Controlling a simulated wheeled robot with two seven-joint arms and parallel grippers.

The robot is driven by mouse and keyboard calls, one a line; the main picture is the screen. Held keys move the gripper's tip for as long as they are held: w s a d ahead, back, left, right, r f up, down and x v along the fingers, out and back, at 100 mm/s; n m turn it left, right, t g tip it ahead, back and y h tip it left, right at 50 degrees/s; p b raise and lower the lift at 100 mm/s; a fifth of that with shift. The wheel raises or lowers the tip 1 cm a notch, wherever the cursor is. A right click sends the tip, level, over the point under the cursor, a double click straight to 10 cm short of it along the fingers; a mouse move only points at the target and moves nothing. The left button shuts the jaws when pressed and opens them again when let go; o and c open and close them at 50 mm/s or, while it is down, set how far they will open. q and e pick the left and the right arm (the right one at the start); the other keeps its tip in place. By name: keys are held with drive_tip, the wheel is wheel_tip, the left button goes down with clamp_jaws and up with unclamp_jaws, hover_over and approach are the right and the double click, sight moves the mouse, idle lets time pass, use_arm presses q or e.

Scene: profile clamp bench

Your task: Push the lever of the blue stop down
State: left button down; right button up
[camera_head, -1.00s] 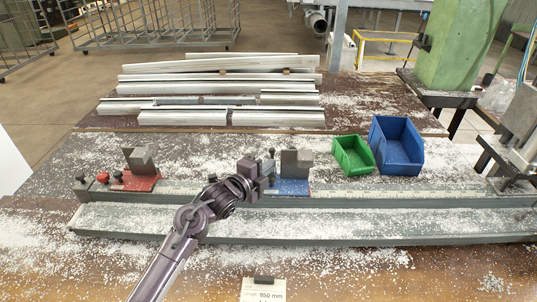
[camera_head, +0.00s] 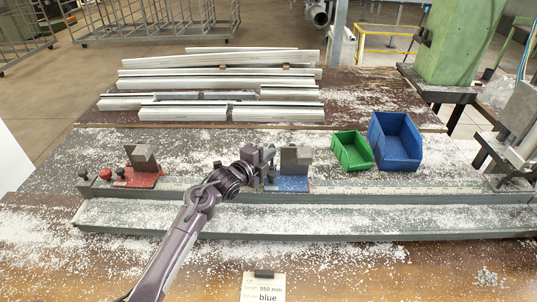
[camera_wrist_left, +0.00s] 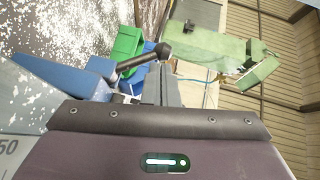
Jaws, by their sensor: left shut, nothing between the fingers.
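The blue stop (camera_head: 291,184) sits on the rail to the right of my left gripper (camera_head: 270,154) in the head view. It has a blue base and an upright grey metal block. In the left wrist view the stop's blue body (camera_wrist_left: 60,75) is at the left. Its black lever (camera_wrist_left: 140,59) slants up to the right and ends in a round knob in front of my shut, empty fingers (camera_wrist_left: 167,82). Whether the fingers touch the lever is unclear. In the head view the gripper hides most of the lever. My right gripper is not in view.
A red stop (camera_head: 136,180) stands on the same rail (camera_head: 390,190) to the left. A green bin (camera_head: 353,152) and a larger blue bin (camera_head: 397,145) stand to the right. Several metal profiles (camera_head: 218,78) lie at the back. White chips cover the bench.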

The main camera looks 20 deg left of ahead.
use_arm(q)
drive_tip(key=w+n+g+p, duration=0.1)
drive_tip(key=g, duration=0.1)
drive_tip(key=w+f+n+g+p, duration=0.1)
drive_tip(key=g, duration=0.2)
drive_tip(key=w+a+n+g+p, duration=0.1)
drive_tip(key=w+g, duration=0.1)
drive_tip(key=shift+a+f+n+g+p, duration=0.1)
drive_tip(key=shift+f+n+g+p, duration=0.2)
drive_tip(key=shift+f+p, duration=0.1)
drive_tip(key=shift+w+f+b, duration=0.15)
drive_tip(key=shift+f+b, duration=0.1)
drive_tip(key=shift+b, duration=0.2)
drive_tip(key=shift+r, duration=0.1)
idle(0.3)
